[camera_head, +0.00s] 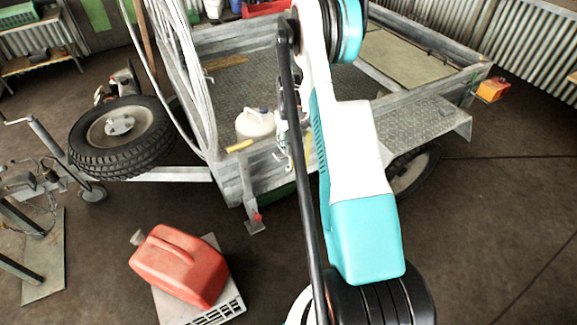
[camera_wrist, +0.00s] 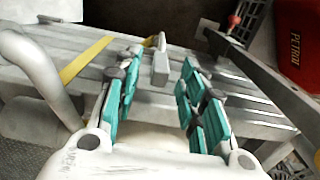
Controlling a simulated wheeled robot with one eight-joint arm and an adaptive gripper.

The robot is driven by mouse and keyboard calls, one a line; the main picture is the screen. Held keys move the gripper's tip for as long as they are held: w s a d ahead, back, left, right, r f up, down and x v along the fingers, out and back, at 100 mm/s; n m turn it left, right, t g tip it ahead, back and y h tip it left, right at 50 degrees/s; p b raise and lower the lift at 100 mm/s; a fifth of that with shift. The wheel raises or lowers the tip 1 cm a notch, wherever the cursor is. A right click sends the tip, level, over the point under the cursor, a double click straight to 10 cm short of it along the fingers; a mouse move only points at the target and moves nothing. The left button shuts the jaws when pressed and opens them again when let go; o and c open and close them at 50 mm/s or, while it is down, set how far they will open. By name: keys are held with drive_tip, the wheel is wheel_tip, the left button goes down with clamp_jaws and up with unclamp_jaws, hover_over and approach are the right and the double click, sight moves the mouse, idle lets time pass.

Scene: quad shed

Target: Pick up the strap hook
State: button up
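My gripper (camera_wrist: 158,64) is open in the wrist view, its two teal-padded fingers apart over the top edge of the trailer's grey side wall (camera_wrist: 255,103). A small pale grey metal piece (camera_wrist: 160,70) with a narrow upper end shows between the fingertips, with gaps on both sides. It may be the strap hook, but I cannot tell for sure. A yellow strap-like strip (camera_wrist: 86,60) crosses the wall left of the fingers. In the head view, a yellow piece (camera_head: 240,146) lies on the trailer wall. My arm hides most of the gripper area there.
The trailer (camera_head: 232,178) holds a white jug (camera_head: 256,124) close to the gripper. A red petrol can (camera_head: 180,265) rests on a pale crate (camera_head: 222,309) on the floor; it also shows in the wrist view (camera_wrist: 299,45). Floor at right is clear.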

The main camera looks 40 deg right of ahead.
sight(288, 148)
wheel_tip(288, 148, down, 4)
drive_tip(key=shift+w+f+b, duration=0.1)
drive_tip(key=shift+f+b, duration=0.05)
drive_tip(key=shift+b, duration=0.65)
clamp_jaws()
